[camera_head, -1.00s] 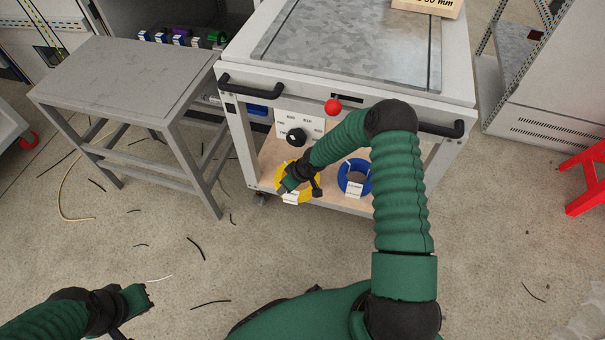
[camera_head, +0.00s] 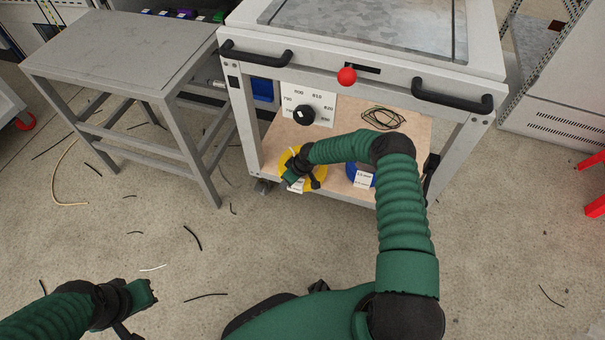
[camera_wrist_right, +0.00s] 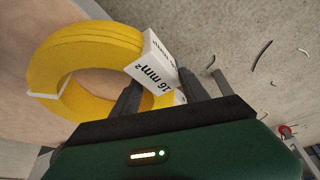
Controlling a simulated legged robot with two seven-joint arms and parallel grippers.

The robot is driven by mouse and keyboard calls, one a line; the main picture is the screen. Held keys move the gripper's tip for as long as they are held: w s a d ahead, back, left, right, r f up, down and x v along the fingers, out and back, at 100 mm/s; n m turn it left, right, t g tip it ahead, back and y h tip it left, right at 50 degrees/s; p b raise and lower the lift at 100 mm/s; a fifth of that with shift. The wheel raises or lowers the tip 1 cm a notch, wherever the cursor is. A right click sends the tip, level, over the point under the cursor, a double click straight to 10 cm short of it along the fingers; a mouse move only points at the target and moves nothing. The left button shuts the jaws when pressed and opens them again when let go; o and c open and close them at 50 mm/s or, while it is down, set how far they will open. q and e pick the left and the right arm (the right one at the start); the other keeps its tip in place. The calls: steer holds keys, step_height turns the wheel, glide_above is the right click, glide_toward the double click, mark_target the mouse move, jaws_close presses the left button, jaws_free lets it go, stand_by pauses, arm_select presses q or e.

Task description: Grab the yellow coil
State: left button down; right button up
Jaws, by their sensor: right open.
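The yellow coil (camera_head: 316,173) lies on the cart's wooden lower shelf, near its front left edge. In the right wrist view the coil (camera_wrist_right: 90,45) is a thick ring with a white "16 mm²" label (camera_wrist_right: 152,62). My right gripper (camera_head: 293,182) is open in front of the coil and hides part of it. In the wrist view its two fingers (camera_wrist_right: 174,88) stand either side of the coil's labelled edge; I cannot tell if they touch it. My left gripper (camera_head: 150,293) is low at the left, away from the cart; its jaws are unclear.
A blue coil (camera_head: 354,172) sits to the right on the same shelf, partly behind my right arm. A thin dark cable loop (camera_head: 383,118) lies farther back. The cart's handles (camera_head: 452,98) and red knob (camera_head: 347,76) overhang the shelf. A grey table (camera_head: 115,48) stands left.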

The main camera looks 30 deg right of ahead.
steer(key=shift+w+f, duration=0.15)
jaws_close()
stand_by(1.3)
steer(key=shift+w+d, duration=0.1)
